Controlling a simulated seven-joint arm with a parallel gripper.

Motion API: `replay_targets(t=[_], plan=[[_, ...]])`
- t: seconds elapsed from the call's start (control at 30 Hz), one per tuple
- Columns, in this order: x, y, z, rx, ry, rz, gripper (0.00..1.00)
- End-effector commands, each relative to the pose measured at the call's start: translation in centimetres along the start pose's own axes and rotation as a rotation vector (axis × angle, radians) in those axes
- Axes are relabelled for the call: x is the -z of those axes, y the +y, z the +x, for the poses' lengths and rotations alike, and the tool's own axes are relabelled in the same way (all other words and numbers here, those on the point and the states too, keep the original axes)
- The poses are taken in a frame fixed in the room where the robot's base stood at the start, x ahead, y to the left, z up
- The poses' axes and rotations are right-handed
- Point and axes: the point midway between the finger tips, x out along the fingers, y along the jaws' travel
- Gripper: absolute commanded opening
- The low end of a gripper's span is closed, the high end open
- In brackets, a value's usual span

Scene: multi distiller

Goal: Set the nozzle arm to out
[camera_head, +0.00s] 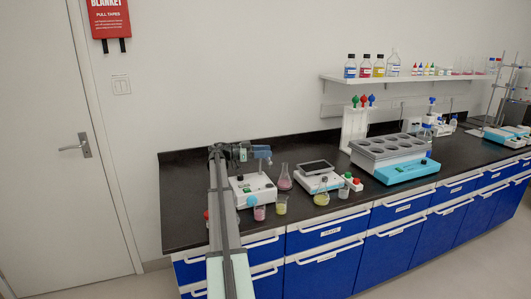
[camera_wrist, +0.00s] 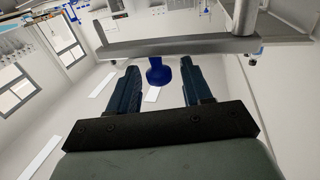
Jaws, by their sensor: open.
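In the wrist view my gripper (camera_wrist: 160,80) is open, with its two dark blue fingers spread apart. A blue knob (camera_wrist: 157,73) shows between the fingers, with a visible gap on both sides. A grey metal bar (camera_wrist: 180,47) runs across the view just past the fingertips. The knob appears to sit at this bar, which looks like the nozzle arm. A grey upright meets the bar at the right. In the head view my gripper (camera_head: 262,155) is small, above a white device with buttons (camera_head: 251,188) on the bench. The nozzle arm is hard to make out there.
An Erlenmeyer flask (camera_head: 285,180) and small beakers (camera_head: 281,205) stand close to the device. A shelf (camera_head: 400,78) holds bottles. Black bench (camera_head: 185,190) shows left of my arm.

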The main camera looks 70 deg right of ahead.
Motion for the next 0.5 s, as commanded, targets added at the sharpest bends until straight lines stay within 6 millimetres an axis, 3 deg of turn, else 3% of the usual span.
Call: replay_targets(t=[0.4,0.5], plan=[[0.00,-0.02,0.54,0.001,0.000,0.000,0.49],[0.00,-0.01,0.54,0.001,0.000,0.000,0.40]])
